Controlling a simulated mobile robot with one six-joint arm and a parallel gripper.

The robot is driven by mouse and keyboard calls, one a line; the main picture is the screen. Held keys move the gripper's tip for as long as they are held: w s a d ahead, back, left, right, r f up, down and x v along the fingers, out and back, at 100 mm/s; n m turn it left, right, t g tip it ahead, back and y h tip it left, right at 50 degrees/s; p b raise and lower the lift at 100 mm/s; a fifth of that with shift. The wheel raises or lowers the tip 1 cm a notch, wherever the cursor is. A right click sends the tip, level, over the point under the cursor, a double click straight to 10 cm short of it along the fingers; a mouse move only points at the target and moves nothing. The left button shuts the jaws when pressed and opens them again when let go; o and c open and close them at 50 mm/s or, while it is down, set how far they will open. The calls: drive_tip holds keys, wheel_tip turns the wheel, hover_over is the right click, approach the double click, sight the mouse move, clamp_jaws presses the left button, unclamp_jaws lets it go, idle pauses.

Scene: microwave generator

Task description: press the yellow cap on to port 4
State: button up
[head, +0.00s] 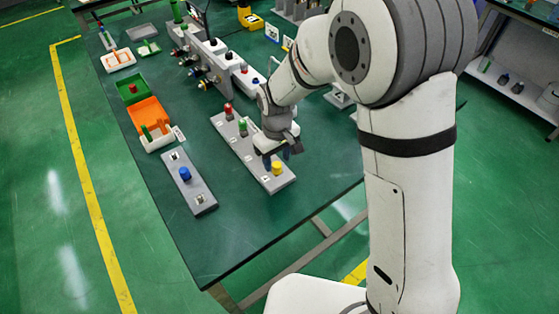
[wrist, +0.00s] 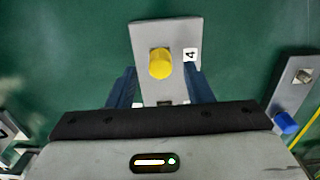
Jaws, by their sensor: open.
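The yellow cap (head: 277,168) stands upright at the near end of the long grey port board (head: 250,160). In the wrist view the yellow cap (wrist: 160,63) sits on the board beside the label 4 (wrist: 190,55). I cannot tell how deep it is seated, and port 4 itself is hidden under it. My gripper (head: 285,153) hangs over the board just behind the yellow cap. In the wrist view its two blue fingers stand apart on either side of the board, with the cap centred between them in the picture and nothing held.
A red cap (head: 228,111) and a green cap (head: 243,127) stand farther along the board. A second grey board (head: 200,197) with a blue cap (head: 185,174) lies to the left. An orange tray (head: 150,115) and a green tray (head: 131,88) are behind it. The near table is clear.

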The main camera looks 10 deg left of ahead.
wheel_tip(320, 180, up, 6)
drive_tip(key=shift+r, duration=0.2)
drive_tip(key=shift+d, duration=0.1)
idle(0.4)
drive_tip(key=s+d+r+m+t, duration=0.1)
drive_tip(key=s+d+r+m, duration=0.15)
drive_tip(key=d, duration=0.45)
drive_tip(key=s+d+r+m, duration=0.2)
drive_tip(key=d+r, duration=0.2)
drive_tip(key=d, duration=0.3)
drive_tip(key=s+d+r+m+t, duration=0.1)
drive_tip(key=s+d+r+m, duration=0.15)
drive_tip(key=d, duration=0.45)
drive_tip(key=s+d+r+m, duration=0.1)
drive_tip(key=s+d+m, duration=0.2)
drive_tip(key=s+d, duration=0.3)
drive_tip(key=shift+s+d+r+t, duration=0.25)
drive_tip(key=shift+s+d+t, duration=0.05)
drive_tip(key=shift+d, duration=0.25)
